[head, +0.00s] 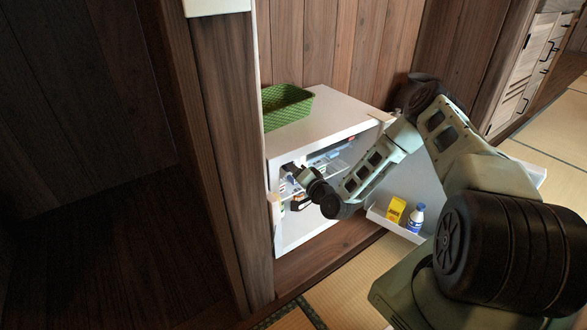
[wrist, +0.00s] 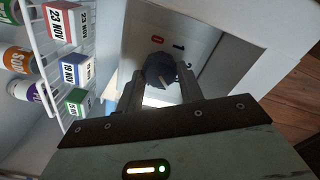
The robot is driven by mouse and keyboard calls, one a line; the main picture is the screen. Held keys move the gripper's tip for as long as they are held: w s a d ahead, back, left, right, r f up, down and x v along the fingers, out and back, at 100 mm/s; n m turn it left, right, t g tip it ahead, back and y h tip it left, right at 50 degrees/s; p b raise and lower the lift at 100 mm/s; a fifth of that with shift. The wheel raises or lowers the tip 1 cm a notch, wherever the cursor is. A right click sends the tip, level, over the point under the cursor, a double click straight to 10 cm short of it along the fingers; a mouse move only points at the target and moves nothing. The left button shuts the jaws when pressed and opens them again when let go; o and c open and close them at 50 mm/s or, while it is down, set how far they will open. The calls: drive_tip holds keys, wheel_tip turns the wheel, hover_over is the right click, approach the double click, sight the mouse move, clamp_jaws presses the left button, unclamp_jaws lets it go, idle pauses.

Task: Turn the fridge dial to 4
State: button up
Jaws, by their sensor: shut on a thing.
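The small white fridge (head: 335,112) stands in a wooden alcove with its door (head: 428,178) open to the right. My arm reaches into it from the right, and my gripper (head: 290,172) is inside near the upper left. In the wrist view the dark round dial (wrist: 160,70) sits on a pale panel between the two fingers of my gripper (wrist: 161,88), which is shut on it. A red 0 and a dark 1 show on the panel beyond the dial.
A wire shelf (wrist: 62,70) with small date-marked boxes (wrist: 62,22) and cans (wrist: 18,60) is left of my gripper in the wrist view. A green basket (head: 287,105) sits on the fridge top. The door shelf holds a yellow box (head: 396,211) and a blue-white bottle (head: 417,217).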

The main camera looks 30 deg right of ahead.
drive_tip(key=shift+f+m, duration=0.1)
drive_tip(key=shift+m, duration=2.2)
drive_tip(key=shift+s, duration=0.1)
drive_tip(key=o, duration=1)
drive_tip(key=s+p, duration=0.4)
drive_tip(key=s, duration=1.3)
drive_tip(key=shift+s+d, duration=0.2)
drive_tip(key=shift+d, duration=0.15)
